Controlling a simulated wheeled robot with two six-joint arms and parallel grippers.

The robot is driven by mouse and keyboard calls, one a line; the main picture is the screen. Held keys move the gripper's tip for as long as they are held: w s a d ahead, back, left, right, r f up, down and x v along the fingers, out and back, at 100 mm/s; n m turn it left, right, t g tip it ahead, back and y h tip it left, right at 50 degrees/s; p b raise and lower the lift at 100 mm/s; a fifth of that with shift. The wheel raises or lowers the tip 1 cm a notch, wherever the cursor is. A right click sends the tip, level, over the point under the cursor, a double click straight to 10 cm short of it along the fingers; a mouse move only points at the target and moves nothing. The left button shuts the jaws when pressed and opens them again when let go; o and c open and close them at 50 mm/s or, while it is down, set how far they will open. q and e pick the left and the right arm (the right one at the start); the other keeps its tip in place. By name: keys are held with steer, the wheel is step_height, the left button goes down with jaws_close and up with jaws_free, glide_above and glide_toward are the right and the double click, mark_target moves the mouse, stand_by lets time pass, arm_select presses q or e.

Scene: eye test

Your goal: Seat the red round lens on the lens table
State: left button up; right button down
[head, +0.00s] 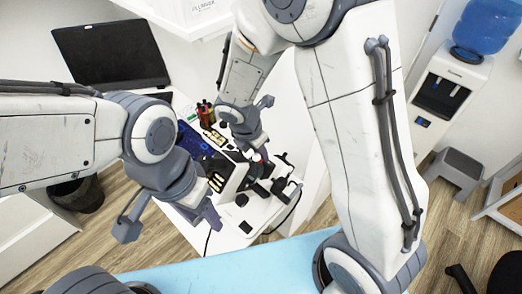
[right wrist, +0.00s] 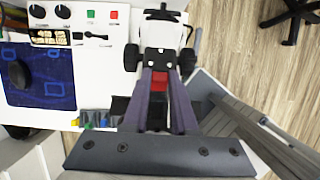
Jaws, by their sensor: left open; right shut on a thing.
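My right gripper (right wrist: 159,76) is shut on the red lens (right wrist: 159,84), whose red shows between the fingertips in the right wrist view. In the head view the right gripper (head: 261,152) is over the white table, and a bit of the red lens (head: 257,157) shows at its tips. Just beyond the fingertips stands a black and white optical instrument (right wrist: 161,34), also in the head view (head: 262,186). I cannot make out the lens table on it clearly, nor whether the lens touches it. My left gripper (head: 208,214) is open and empty, at the table's near left side.
A blue mat (right wrist: 40,88) and a panel with knobs (right wrist: 64,12) lie left of the instrument. Small coloured items (right wrist: 92,121) stand near the table edge. A cup of red and orange items (head: 205,112) stands farther back. A light blue surface (head: 215,262) lies in front.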

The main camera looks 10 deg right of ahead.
steer(key=shift+s+a+f, duration=0.15)
steer(key=shift+s+f, duration=0.2)
steer(key=shift+f, duration=0.05)
steer(key=c, duration=0.6)
jaws_free()
steer(key=shift+r, duration=0.1)
